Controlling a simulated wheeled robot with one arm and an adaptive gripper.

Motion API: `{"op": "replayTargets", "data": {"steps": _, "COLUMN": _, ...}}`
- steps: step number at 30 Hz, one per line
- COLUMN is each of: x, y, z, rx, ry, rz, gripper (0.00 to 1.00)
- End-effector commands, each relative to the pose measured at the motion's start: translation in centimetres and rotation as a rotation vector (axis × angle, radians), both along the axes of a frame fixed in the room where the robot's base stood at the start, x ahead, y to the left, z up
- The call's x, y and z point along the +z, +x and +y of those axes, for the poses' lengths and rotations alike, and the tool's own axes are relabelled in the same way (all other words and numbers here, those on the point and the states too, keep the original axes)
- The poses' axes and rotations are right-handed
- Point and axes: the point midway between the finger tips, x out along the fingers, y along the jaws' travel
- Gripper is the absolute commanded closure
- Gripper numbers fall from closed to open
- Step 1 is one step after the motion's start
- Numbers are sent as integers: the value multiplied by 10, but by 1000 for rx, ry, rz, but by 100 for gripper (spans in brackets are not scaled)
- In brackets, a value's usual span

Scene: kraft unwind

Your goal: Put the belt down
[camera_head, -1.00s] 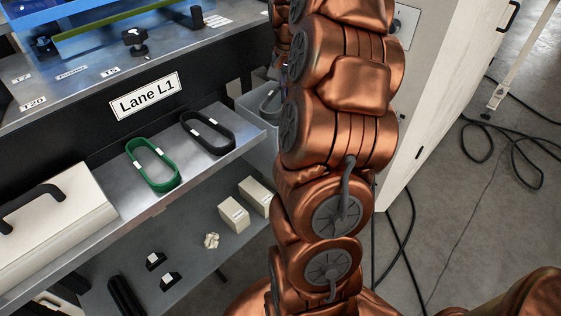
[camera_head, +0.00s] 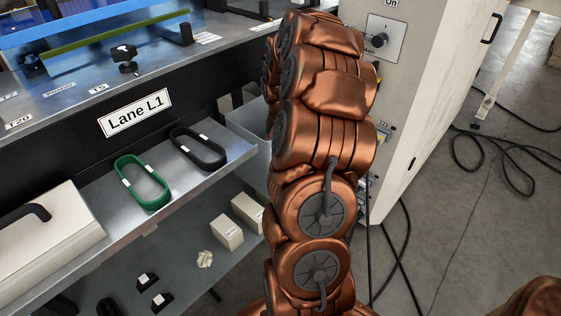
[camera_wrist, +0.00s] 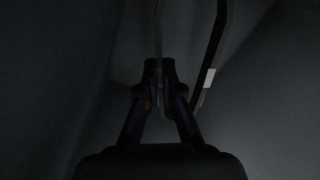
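In the dark wrist view, a belt loop (camera_wrist: 218,40) with a white mark hangs at my gripper (camera_wrist: 159,66). The fingertips are close together, and one run of the loop passes between them. Its colour is too dark to tell. In the head view my arm hides my gripper and this belt. A green belt (camera_head: 121,178) with white marks lies on the metal shelf (camera_head: 105,210). A black belt (camera_head: 222,157) with white marks lies beside it, to the right.
A grey bin (camera_head: 250,120) stands at the shelf's right end, partly behind my arm. A pale cabinet (camera_head: 430,90) with a switch panel stands to the right. Small boxes (camera_head: 227,232) sit on the lower shelf. Black cables (camera_head: 500,150) lie on the floor.

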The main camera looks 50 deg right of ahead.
Motion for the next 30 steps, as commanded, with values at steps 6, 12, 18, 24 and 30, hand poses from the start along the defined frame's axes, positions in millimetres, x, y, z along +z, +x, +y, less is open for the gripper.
{"op": "replayTargets", "data": {"steps": 6, "x": -12, "y": -1, "z": 1, "rx": 0, "ry": 2, "rz": 3, "gripper": 100}}
{"op": "replayTargets", "data": {"steps": 12, "x": -38, "y": -1, "z": 1, "rx": 0, "ry": 2, "rz": 3, "gripper": 100}}
{"op": "replayTargets", "data": {"steps": 18, "x": -42, "y": -1, "z": 1, "rx": 0, "ry": 0, "rz": 1, "gripper": 100}}
{"op": "replayTargets", "data": {"steps": 24, "x": -45, "y": -1, "z": 1, "rx": 0, "ry": 0, "rz": 1, "gripper": 100}}
{"op": "replayTargets", "data": {"steps": 30, "x": -45, "y": -1, "z": 1, "rx": 0, "ry": 0, "rz": 1, "gripper": 80}}
